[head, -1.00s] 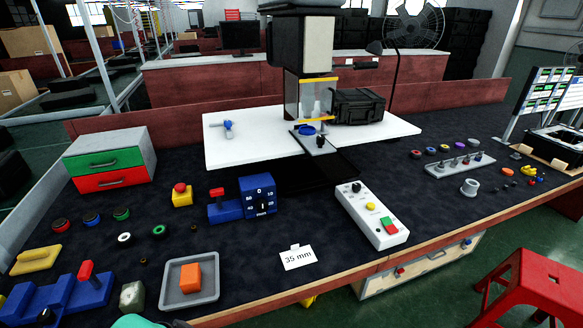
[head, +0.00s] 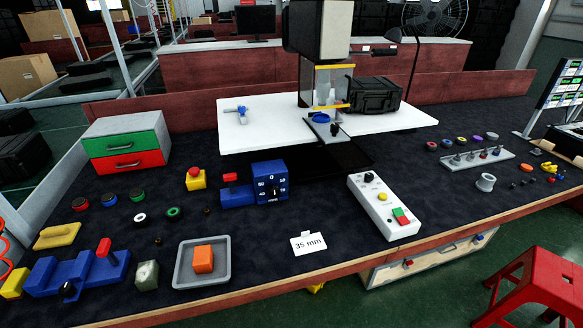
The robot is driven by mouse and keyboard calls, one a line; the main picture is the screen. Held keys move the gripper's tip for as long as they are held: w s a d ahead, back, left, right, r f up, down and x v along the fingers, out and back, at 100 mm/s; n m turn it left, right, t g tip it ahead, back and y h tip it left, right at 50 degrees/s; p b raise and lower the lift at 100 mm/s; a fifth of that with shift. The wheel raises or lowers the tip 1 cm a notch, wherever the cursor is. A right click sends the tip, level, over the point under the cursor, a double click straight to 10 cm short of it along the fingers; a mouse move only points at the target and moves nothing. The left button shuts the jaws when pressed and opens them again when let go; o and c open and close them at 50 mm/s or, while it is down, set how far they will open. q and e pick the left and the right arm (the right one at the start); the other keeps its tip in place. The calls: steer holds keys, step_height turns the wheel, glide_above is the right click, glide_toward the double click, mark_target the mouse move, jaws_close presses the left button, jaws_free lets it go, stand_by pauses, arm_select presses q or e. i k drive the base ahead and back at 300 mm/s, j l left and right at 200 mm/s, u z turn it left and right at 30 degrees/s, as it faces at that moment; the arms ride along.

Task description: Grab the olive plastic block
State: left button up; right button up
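A small grey-olive block (head: 147,275) sits on the dark bench top near the front left edge. It stands between the blue clamp-like fixture (head: 75,272) with a red handle and the grey tray (head: 181,279). An orange block (head: 203,258) lies inside that tray. Nothing touches the olive block from above. Neither of my grippers shows in the head view.
Several coloured buttons and rings lie behind the block. A white control box (head: 384,206) and a "35 mm" card (head: 308,243) are to the right. A red stool (head: 535,290) stands at the lower right.

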mark_target(147, 272)
steer(key=u, duration=1.45)
